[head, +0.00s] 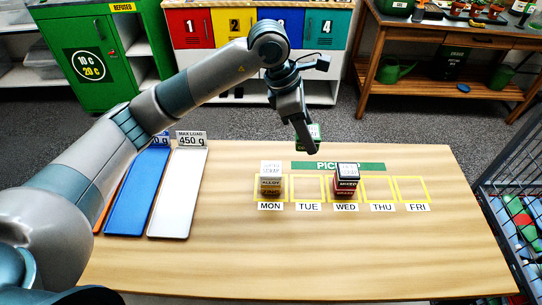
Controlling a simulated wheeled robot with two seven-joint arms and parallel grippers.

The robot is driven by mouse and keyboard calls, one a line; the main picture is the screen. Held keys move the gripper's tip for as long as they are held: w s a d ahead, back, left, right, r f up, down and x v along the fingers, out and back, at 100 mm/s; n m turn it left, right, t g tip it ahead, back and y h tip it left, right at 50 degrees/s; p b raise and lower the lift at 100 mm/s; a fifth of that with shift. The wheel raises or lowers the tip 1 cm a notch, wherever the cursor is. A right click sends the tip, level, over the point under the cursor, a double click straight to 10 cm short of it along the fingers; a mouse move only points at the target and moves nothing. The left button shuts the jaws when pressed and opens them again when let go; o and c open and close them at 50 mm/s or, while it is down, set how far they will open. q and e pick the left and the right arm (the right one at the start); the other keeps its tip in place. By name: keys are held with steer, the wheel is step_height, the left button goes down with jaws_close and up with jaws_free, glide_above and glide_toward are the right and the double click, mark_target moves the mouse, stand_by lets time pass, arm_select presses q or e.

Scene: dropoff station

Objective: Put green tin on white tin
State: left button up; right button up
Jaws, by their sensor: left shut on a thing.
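My left gripper (307,142) hangs over the back of the table, shut on the green tin (317,141). The tin has a pale top label and is partly hidden behind the fingers. The white tin (271,181) seems to be the upper one of the stack in the MON square, with a pale label on top. It sits on a brown tin (270,191). The green tin is apart from this stack, behind it and to its right. My right gripper is not in view.
In the WED square, a black tin (346,184) sits on a red tin (344,194). The TUE, THU and FRI squares are empty. An orange, a blue tray (138,190) and a white tray (178,192) lie at left. The front of the wooden table (300,255) is clear.

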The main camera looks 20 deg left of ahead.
arm_select(q)
steer(key=a+f+p, duration=0.1)
steer(key=a, duration=0.1)
steer(key=s+a+f+p, duration=0.1)
steer(key=a+f, duration=0.1)
steer(key=a, duration=0.1)
steer(key=s+a+f+p, duration=0.1)
steer(key=a, duration=0.2)
steer(key=shift+s+f, duration=0.25)
steer(key=shift+f, duration=0.05)
steer(key=shift+a+f, duration=0.1)
steer(key=shift+f, duration=0.05)
steer(key=shift+f+p, duration=0.6)
steer(key=shift+p, duration=0.15)
step_height(320, 180, down, 2)
steer(key=shift+p, duration=0.55)
steer(key=shift+f, duration=0.45)
